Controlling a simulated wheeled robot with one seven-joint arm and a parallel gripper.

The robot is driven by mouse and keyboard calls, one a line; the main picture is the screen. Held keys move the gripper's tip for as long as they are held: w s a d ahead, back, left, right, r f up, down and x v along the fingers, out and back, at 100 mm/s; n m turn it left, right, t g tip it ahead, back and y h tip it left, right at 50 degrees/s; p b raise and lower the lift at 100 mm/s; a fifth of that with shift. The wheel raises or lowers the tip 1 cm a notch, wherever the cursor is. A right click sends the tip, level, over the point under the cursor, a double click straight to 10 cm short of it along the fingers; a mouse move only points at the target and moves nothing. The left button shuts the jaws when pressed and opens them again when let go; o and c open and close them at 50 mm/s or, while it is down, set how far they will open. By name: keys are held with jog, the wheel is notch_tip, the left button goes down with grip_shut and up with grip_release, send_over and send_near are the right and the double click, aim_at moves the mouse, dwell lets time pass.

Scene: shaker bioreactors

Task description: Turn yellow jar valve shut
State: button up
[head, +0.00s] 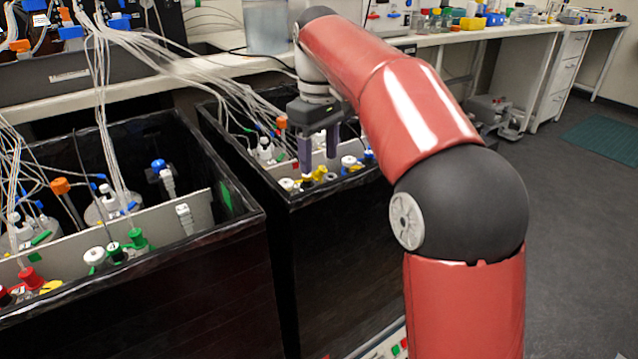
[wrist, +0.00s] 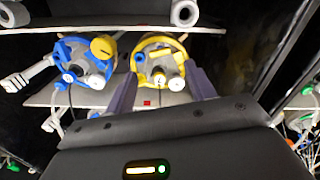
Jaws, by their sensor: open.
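The yellow jar (wrist: 143,47) shows in the wrist view as a round lid with a yellow ring and white and grey fittings. Small white knobs (wrist: 176,84) sit on its near side; I cannot tell which one is the valve or how it is turned. In the head view, yellow fittings (head: 320,173) show at the near rim of the right black box. My gripper (head: 318,160) points down above them. In the wrist view, the purple fingers of my gripper (wrist: 161,84) are apart, on either side of the near knobs. Nothing is held, and contact is unclear.
A blue-ringed jar (wrist: 65,50) with a yellow disc on it stands left of the yellow jar. The right black box (head: 290,198) has raised walls around the jars. Many thin tubes (head: 235,85) hang left of my gripper. Another black box (head: 235,235) stands at left.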

notch_tip(320, 180, down, 7)
jog(key=shift+f, duration=0.15)
jog(key=shift+c, duration=0.2)
